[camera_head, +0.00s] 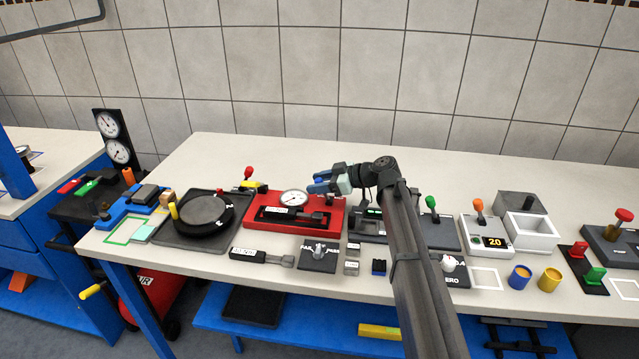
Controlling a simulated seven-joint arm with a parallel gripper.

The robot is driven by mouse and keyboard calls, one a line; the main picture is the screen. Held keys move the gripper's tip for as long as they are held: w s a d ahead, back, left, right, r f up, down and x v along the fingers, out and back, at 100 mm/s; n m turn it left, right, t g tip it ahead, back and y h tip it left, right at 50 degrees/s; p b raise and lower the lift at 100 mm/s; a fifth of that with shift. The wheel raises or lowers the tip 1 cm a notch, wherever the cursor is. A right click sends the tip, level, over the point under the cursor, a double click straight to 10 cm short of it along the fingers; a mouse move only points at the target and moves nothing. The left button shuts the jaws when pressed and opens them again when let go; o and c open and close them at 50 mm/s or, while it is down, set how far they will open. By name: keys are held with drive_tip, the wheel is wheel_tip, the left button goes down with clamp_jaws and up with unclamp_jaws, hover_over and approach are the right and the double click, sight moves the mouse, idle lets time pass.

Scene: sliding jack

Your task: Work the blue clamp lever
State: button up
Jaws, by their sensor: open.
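A blue clamp fixture (122,213) sits at the left end of the white bench, with dark blocks on top. A short orange handle (128,176) stands at its back edge, and a yellow-tipped one (173,210) at its right; I cannot tell which is the clamp's lever. My gripper (318,183) is above the middle of the bench, beside the red gauge unit, pointing left. Its blue fingers are open and I see nothing between them. It is well to the right of the clamp and apart from it.
Between them stand a black round turntable (206,212) and a red unit (255,208) with a gauge (293,198). A red-knobbed lever (249,173) rises behind. Several stations fill the bench to the right. The bench's back strip is clear.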

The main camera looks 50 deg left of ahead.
drive_tip(key=shift+c, duration=0.2)
clamp_jaws()
idle(0.3)
drive_tip(key=shift+w+d+r+g+y, duration=0.15)
drive_tip(key=shift+w+d+g+y, duration=0.2)
drive_tip(key=shift+g+y, duration=0.15)
drive_tip(key=shift+o, duration=0.2)
unclamp_jaws()
drive_tip(key=v, duration=0.7)
drive_tip(key=shift+d, duration=0.15)
